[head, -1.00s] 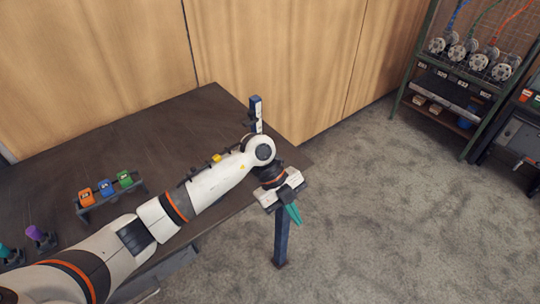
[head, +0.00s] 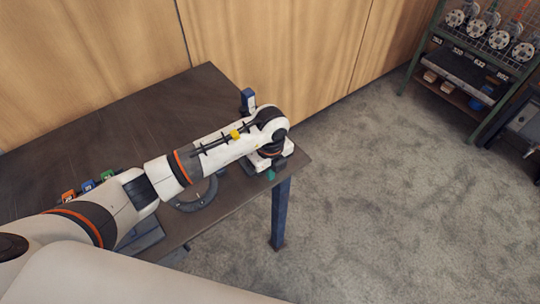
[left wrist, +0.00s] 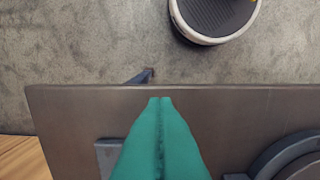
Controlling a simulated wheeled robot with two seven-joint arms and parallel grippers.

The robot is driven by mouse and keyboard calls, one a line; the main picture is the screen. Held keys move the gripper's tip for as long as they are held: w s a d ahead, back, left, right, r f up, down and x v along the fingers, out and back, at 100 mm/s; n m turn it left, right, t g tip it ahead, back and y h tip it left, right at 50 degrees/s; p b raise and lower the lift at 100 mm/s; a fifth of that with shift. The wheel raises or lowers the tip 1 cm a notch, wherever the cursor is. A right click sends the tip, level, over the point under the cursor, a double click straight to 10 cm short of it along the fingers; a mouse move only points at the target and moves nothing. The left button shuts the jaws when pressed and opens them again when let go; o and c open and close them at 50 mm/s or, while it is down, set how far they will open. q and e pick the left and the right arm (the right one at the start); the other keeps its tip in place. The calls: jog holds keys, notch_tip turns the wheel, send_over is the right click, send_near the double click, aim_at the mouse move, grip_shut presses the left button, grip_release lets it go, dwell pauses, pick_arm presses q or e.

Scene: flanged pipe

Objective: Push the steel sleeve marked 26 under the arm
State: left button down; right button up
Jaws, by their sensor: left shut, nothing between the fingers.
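No sleeve with a readable 26 shows in either view. A grey flanged ring (head: 196,196) lies on the table near its front edge, partly covered by my left arm. A curved grey ring part also shows at the lower right of the left wrist view (left wrist: 292,158). My left gripper (head: 270,175) is at the table's right front edge, mostly hidden under my wrist. Its teal fingers (left wrist: 160,100) are pressed together and empty, over the table top near the edge. I cannot tell their height above it. My right gripper is not in view.
The dark table (head: 120,115) stands against wooden panels. Orange, blue and green pieces (head: 87,187) sit at left, partly hidden. A green rack (head: 413,60) stands far right. The carpet between is clear.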

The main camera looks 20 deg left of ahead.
pick_arm(q)
jog(key=shift+w+a+f+p, duration=0.2)
jog(key=shift+w+a+p, duration=0.2)
jog(key=shift+a, duration=0.2)
jog(key=shift+w+a+f+p, duration=0.15)
jog(key=shift+w+a+p, duration=0.1)
jog(key=shift+w+a, duration=0.3)
jog(key=shift+w+a+f, duration=0.1)
jog(key=shift+w+a, duration=0.1)
jog(key=shift+a, duration=0.25)
jog(key=w+a+b, duration=0.1)
jog(key=w+a, duration=0.1)
jog(key=a, duration=0.1)
jog(key=shift+w+f+b, duration=0.1)
jog(key=shift+w+b, duration=0.15)
jog(key=shift+b, duration=0.15)
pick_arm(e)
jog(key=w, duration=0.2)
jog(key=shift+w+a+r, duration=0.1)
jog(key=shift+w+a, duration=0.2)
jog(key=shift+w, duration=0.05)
